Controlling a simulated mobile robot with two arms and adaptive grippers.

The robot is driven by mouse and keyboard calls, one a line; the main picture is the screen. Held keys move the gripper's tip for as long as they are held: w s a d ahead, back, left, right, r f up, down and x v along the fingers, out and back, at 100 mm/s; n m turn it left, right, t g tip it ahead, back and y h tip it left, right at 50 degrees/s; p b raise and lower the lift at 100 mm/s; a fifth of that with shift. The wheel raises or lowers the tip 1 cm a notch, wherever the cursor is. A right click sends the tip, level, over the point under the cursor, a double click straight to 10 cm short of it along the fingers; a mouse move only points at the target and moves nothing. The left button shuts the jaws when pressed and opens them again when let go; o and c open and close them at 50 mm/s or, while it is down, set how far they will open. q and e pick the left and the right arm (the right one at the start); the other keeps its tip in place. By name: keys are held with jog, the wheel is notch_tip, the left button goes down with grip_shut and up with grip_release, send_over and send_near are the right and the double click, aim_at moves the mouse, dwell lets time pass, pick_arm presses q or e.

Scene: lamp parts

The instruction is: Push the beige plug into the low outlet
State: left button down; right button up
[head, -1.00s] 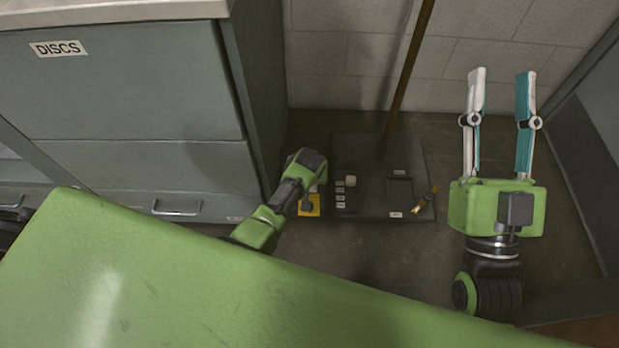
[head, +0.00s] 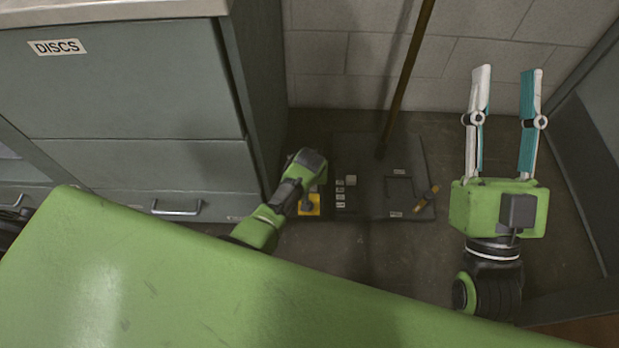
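A small pale beige block (head: 351,182), which may be the plug, shows on a dark floor board (head: 366,203). I cannot make out a low outlet for certain. My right gripper (head: 506,74) is open and empty, to the right of the board, its two fingers wide apart toward the wall. My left arm reaches down from the green surface to the left of the board. Its dark end is near a yellow square (head: 314,206) with a dark piece on it. The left fingers cannot be made out.
A grey cabinet (head: 120,110) labelled DISCS stands at the left. A brown pole (head: 408,75) rises from the board along the block wall (head: 330,60). A brass-coloured piece (head: 427,197) lies at the board's right edge. A grey panel (head: 597,130) bounds the right side. Bare floor shows below the board.

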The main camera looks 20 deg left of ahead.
pick_arm(q)
jog(key=shift+f, duration=0.15)
pick_arm(e)
jog(key=shift+s+r+t, duration=0.3)
jog(key=shift+s+r, duration=0.05)
jog(key=shift+r, duration=0.1)
jog(key=shift+f, duration=0.1)
dwell(0.5)
pick_arm(q)
jog(key=shift+f, duration=0.25)
pick_arm(e)
jog(key=shift+s, duration=0.15)
jog(key=shift+r, duration=0.4)
jog(key=shift+y, duration=0.3)
pick_arm(q)
jog(key=c, duration=1.7)
grip_release()
jog(key=shift+f, duration=0.1)
pick_arm(e)
jog(key=shift+f, duration=0.1)
